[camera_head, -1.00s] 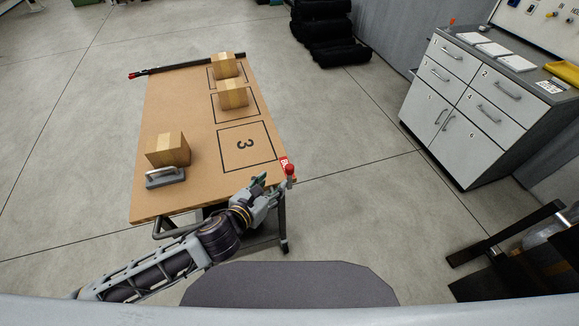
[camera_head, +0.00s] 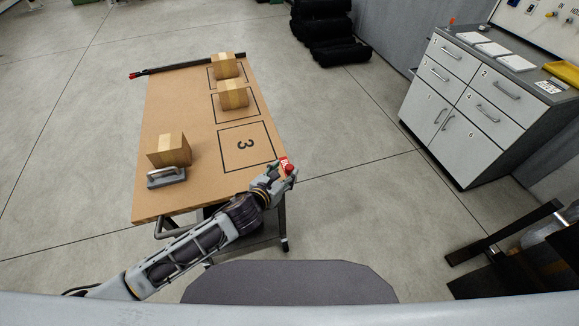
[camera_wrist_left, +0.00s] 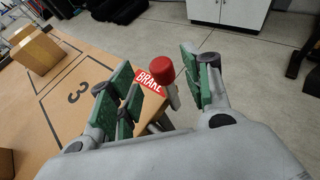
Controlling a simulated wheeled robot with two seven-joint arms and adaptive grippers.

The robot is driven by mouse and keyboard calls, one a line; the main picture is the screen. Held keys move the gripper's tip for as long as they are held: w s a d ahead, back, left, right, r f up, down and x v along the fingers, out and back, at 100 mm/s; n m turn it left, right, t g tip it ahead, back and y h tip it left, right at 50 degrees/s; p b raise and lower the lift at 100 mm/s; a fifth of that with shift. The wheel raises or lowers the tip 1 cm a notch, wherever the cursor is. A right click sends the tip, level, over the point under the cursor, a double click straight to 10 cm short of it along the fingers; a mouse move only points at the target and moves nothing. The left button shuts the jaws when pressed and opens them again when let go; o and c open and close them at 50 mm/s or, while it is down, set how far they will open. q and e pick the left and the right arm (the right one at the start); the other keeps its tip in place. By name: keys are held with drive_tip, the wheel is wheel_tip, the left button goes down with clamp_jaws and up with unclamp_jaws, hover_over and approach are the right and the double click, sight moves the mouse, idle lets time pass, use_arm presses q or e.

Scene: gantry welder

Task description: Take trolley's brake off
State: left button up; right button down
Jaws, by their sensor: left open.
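The trolley (camera_head: 200,150) has a brown top and stands in front of me. Its brake lever has a red knob (camera_head: 289,169) at the near right corner, next to a red label reading BRAKE (camera_wrist_left: 151,80). In the left wrist view the red knob (camera_wrist_left: 162,70) sits upright on a grey stem. My left gripper (camera_head: 284,173) is at this corner. Its green-padded fingers are open, with the knob and stem between them in the wrist view; I cannot tell whether they touch. My right gripper is not in view.
Cardboard boxes (camera_head: 169,149) and a grey handled block (camera_head: 166,177) are on the trolley top, with outlined squares, one marked 3. A dark bar lies along the far edge. A drawer cabinet (camera_head: 470,110) stands at right. The floor between is clear.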

sight(288, 168)
use_arm(q)
drive_tip(key=shift+x, duration=2.35)
clamp_jaws()
